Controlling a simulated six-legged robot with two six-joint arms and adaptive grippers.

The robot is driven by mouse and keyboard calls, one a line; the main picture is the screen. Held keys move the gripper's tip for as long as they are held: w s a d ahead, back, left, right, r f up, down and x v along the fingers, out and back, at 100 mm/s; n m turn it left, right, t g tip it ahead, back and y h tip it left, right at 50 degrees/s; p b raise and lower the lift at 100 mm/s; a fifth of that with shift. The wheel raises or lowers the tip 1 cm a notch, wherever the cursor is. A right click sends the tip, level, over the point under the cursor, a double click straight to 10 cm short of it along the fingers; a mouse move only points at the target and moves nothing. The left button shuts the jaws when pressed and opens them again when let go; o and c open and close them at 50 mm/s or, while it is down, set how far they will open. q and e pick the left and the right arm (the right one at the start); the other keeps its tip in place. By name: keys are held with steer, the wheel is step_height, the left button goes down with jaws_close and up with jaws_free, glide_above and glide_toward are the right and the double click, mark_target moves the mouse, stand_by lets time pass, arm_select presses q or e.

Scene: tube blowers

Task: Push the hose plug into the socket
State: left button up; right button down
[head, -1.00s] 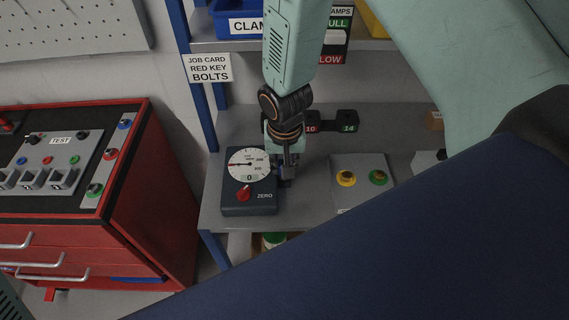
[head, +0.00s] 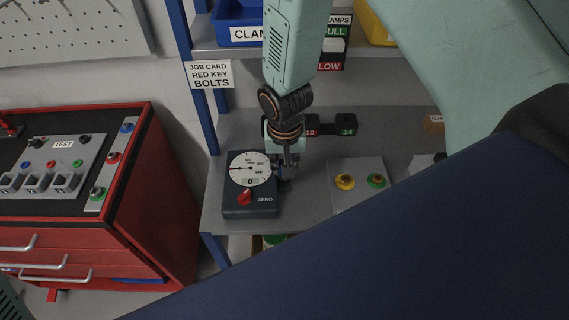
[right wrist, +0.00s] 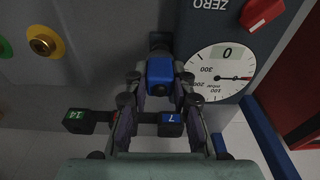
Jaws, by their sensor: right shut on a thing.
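My right gripper (head: 289,161) hangs over the grey shelf, just right of the gauge box (head: 236,208). In the right wrist view the gripper (right wrist: 159,80) is shut on a blue plug (right wrist: 160,71). A small dark fitting (head: 285,185) stands by the right side of the gauge box; it also shows just beyond the plug in the right wrist view (right wrist: 158,40). I cannot tell whether the plug touches or enters it. No hose shows clearly. My left gripper is not in view.
A grey plate with a yellow-ringed socket (head: 344,182) and a green-ringed socket (head: 376,181) lies to the right. A dark rack with a green 14 tag (head: 346,125) is behind the gripper. The red cabinet (head: 160,200) stands left.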

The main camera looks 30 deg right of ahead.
steer(key=shift+w+r+p, duration=0.15)
steer(key=shift+r+p, duration=0.35)
steer(key=shift+r, duration=0.1)
steer(key=shift+r+p, duration=0.35)
steer(key=shift+r, duration=0.15)
